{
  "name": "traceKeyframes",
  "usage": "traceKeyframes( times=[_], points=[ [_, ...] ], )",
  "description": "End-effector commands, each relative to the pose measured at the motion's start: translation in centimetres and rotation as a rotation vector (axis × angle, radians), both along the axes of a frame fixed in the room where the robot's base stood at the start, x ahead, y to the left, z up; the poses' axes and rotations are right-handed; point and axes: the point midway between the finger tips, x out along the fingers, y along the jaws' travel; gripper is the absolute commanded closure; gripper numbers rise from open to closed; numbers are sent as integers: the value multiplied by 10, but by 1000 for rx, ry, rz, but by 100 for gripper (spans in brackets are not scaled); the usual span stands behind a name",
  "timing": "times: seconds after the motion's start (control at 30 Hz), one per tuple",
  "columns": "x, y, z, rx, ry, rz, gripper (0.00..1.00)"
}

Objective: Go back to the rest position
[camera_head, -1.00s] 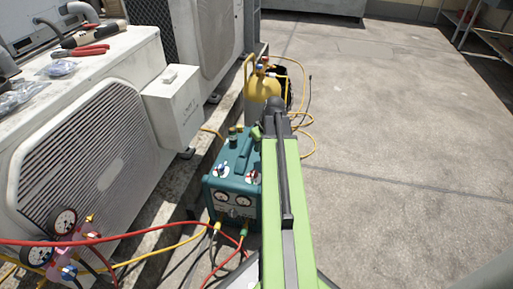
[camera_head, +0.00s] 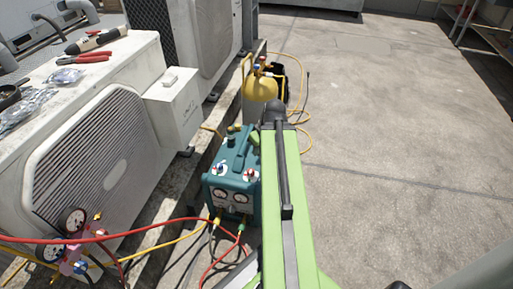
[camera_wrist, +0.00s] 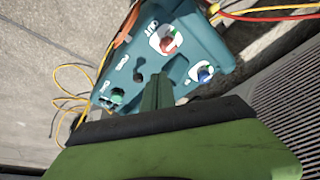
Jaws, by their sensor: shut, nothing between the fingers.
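My green arm rises from the bottom middle of the head view, its dark far joint in front of the yellow cylinder. In the wrist view my gripper (camera_wrist: 157,88) is shut and empty, its narrow green fingers in front of the teal recovery machine (camera_wrist: 190,60). That machine (camera_head: 226,180) stands on the ground just left of my arm in the head view, with gauges, knobs and hoses on its front. My gripper's fingertips are not clear in the head view, and I cannot tell how far they are from the machine.
A white condenser (camera_head: 95,150) with a side box (camera_head: 174,108) stands at left. Pliers (camera_head: 82,59) lie on top. A gauge manifold (camera_head: 68,246) with red and yellow hoses is at lower left. A yellow cylinder (camera_head: 260,88) stands behind the machine. Concrete (camera_head: 400,130) at right is open.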

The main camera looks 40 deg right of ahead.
Motion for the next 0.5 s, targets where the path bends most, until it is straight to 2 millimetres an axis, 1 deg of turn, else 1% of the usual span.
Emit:
traceKeyframes(
  times=[0.33,0.37,0.43,0.47,0.5],
  points=[
    [1,1,0,0,0,3,100],
    [5,6,1,0,-1,14,100],
    [20,27,5,0,-1,58,100],
    [30,41,8,0,0,87,100],
    [45,65,12,0,-1,136,100]
  ],
)
